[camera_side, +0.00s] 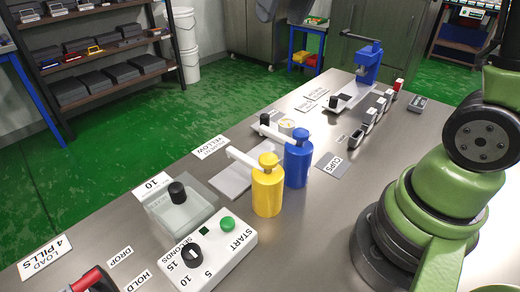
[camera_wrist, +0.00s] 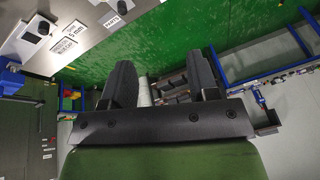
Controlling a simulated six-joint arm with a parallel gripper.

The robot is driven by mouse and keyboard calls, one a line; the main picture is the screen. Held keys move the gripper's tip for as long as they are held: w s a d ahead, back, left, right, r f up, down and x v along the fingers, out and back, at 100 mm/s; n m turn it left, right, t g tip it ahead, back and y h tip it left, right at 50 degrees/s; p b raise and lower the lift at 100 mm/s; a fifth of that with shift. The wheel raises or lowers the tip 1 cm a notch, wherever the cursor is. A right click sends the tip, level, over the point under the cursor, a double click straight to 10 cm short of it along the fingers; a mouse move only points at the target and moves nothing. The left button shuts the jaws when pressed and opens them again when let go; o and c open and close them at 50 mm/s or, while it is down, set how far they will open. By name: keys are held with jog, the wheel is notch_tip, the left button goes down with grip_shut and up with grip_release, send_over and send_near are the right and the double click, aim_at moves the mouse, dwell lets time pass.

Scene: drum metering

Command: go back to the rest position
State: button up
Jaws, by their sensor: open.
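My gripper (camera_wrist: 160,76) shows in the wrist view with its two dark fingers apart and nothing between them. It faces out past the bench, toward the green floor and shelving. In the side view my arm stands at the right of the metal bench (camera_side: 330,215); a dark part at the top edge may be my gripper, but it is mostly cut off. A yellow pump bottle (camera_side: 267,192) and a blue pump bottle (camera_side: 298,163) stand upright mid-bench, apart from my arm.
A white timer box (camera_side: 217,252) with a green button and a clear box with a black knob (camera_side: 178,193) sit at the front left. A blue press (camera_side: 368,68) and small cups (camera_side: 370,115) stand at the far end. Shelves (camera_side: 95,50) stand beyond the bench.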

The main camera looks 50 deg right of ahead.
jog(key=s+a+f+t+y, duration=0.1)
jog(key=s+a+t, duration=0.2)
jog(key=s, duration=1.3)
jog(key=shift+a+m, duration=0.3)
jog(key=shift+a, duration=0.7)
